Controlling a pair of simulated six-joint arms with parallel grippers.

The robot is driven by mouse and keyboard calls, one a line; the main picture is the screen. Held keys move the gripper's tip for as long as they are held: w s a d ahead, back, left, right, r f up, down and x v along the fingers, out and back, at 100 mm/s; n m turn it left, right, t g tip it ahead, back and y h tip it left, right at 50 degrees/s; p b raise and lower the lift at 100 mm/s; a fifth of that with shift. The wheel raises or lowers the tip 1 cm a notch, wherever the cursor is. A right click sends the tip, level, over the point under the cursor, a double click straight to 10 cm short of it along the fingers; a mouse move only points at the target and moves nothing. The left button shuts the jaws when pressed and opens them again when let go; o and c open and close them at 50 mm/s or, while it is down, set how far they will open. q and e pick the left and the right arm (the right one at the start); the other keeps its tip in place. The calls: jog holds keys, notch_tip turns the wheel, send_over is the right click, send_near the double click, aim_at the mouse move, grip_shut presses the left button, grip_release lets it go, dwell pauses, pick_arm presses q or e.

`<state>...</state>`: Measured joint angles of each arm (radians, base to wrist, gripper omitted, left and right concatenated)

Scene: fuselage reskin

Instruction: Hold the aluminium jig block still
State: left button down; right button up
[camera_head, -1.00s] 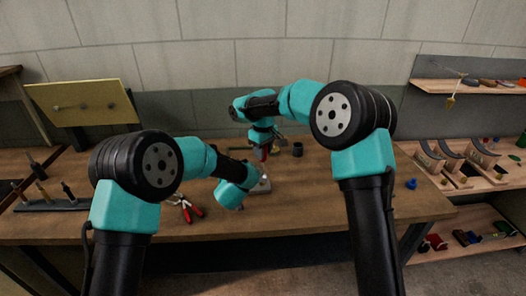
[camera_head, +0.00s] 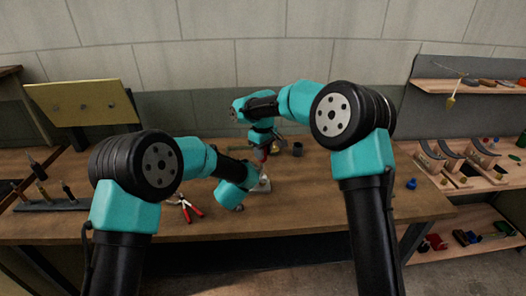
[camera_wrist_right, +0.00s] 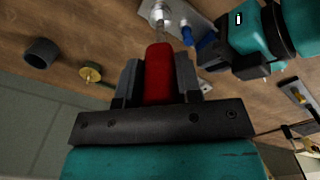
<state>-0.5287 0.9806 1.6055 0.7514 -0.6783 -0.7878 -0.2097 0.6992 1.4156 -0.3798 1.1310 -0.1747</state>
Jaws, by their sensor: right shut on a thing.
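The aluminium jig block (camera_head: 264,186) sits on the bench in the head view, small and partly hidden behind my left wrist. In the right wrist view a grey metal piece (camera_wrist_right: 184,12), apparently the block, shows at the top edge. My right gripper (camera_wrist_right: 158,78) is shut on a red-handled tool (camera_wrist_right: 159,70). The tool's metal shaft points toward a round silver part by the block. My left gripper (camera_wrist_right: 218,55) is close beside the block, near a small blue part (camera_wrist_right: 206,40). Its fingertips are not clear enough to show whether it grips anything.
Red-handled pliers (camera_head: 187,208) lie left of my left wrist. A dark cup (camera_head: 297,149) stands behind and right. A tool rack (camera_head: 50,205) is at the left, and a shelf with curved pieces (camera_head: 452,160) at the right. The bench front right is mostly clear.

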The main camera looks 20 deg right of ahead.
jog(key=shift+f, duration=0.75)
dwell(0.3)
jog(key=m, duration=0.5)
jog(key=shift+m, duration=0.4)
jog(key=m, duration=0.5)
jog(key=shift+a, duration=0.1)
jog(key=m, duration=1.3)
jog(key=shift+w, duration=0.1)
jog(key=shift+n, duration=0.4)
